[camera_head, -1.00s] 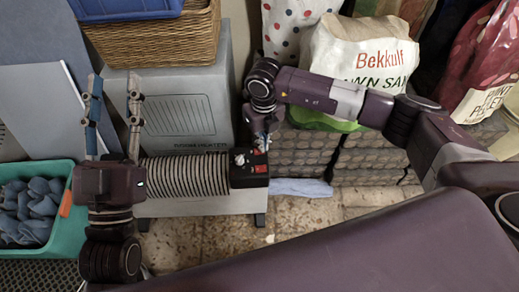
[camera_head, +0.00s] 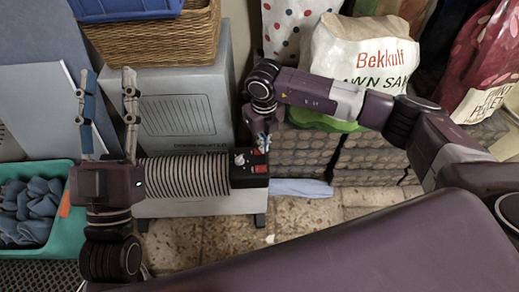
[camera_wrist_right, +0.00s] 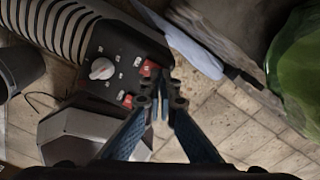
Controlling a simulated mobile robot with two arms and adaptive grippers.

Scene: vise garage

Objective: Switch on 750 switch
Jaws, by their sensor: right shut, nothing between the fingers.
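The heater (camera_head: 185,206) lies with its ribbed grille toward the left and a black control panel (camera_head: 241,181) at its right end. I cannot read which is marked 750. My right gripper (camera_wrist_right: 162,100) is shut and empty, its fingertips close beside the red switches; whether they touch one is unclear. It also shows in the head view (camera_head: 262,137). My left gripper (camera_head: 106,78) is open and empty, pointing up, left of the heater.
A teal bin (camera_head: 64,225) of blue cloths is at left. A Bekkulf bag (camera_head: 365,55) stands on stacked packs at right.

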